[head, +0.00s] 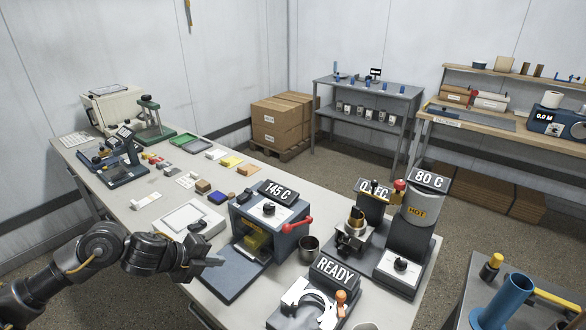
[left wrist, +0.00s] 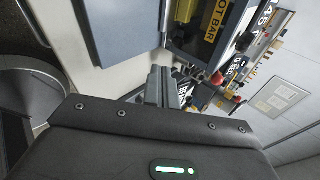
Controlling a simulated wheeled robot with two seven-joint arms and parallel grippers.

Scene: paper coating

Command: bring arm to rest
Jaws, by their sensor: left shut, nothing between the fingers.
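My left arm comes in from the lower left in the head view. Its gripper (head: 214,260) hangs over the front edge of the long work table (head: 150,205), beside the open flap of the "145 C" press (head: 262,232). The gripper is shut and empty, its fingers pointing right. In the left wrist view the closed fingers (left wrist: 160,88) show at centre, with the press (left wrist: 210,30) beyond them. My right gripper is not in view.
A side table (head: 470,275) with a blue cylinder (head: 502,302) is at the lower right.

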